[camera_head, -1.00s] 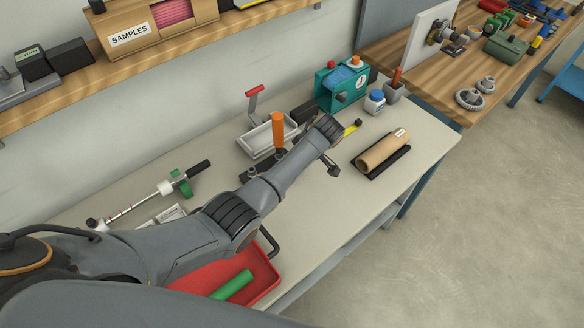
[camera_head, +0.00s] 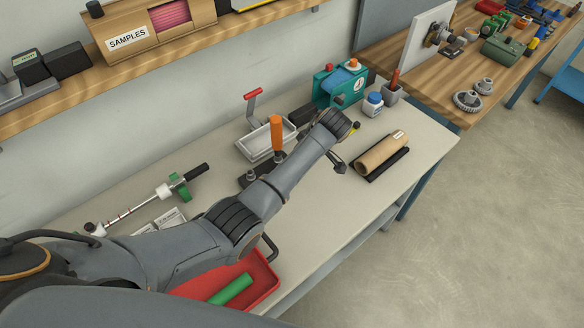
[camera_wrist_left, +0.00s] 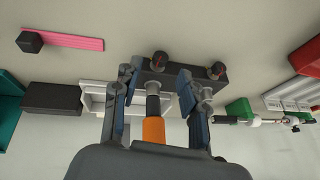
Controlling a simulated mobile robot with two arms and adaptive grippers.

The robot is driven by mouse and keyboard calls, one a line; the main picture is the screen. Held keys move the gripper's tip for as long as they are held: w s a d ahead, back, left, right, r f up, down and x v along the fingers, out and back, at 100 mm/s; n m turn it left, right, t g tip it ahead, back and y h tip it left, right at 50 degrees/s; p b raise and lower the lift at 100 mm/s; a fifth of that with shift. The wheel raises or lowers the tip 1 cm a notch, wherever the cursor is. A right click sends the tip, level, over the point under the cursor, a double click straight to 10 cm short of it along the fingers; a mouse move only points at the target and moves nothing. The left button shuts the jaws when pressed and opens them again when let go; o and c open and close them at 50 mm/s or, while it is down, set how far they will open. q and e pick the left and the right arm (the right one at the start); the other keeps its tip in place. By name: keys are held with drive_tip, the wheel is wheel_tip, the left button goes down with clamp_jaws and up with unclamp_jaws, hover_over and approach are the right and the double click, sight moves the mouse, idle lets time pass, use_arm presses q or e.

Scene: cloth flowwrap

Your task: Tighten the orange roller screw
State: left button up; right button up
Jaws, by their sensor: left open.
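The orange roller screw (camera_head: 277,132) stands upright on a small dark base (camera_head: 254,176) in the head view, just beyond my left forearm. The forearm hides part of the base. In the left wrist view an orange cylinder with a black neck (camera_wrist_left: 153,130) shows between my fingers, running to a dark block with two round knobs (camera_wrist_left: 184,72). My left gripper (camera_head: 347,148) is open and empty, to the right of the orange screw in the head view. It also shows in the wrist view (camera_wrist_left: 158,80), fingers spread. I cannot tell its exact distance from the screw. My right gripper is not in view.
A white tray (camera_head: 248,150) with a red-handled tool stands behind the screw. A teal device (camera_head: 325,88) and a blue-capped jar (camera_head: 373,104) are behind the gripper. A brown roll (camera_head: 381,153) lies to the right, a red tray (camera_head: 262,268) at the front.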

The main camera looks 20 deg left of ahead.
use_arm(q)
drive_tip(key=v, duration=0.8)
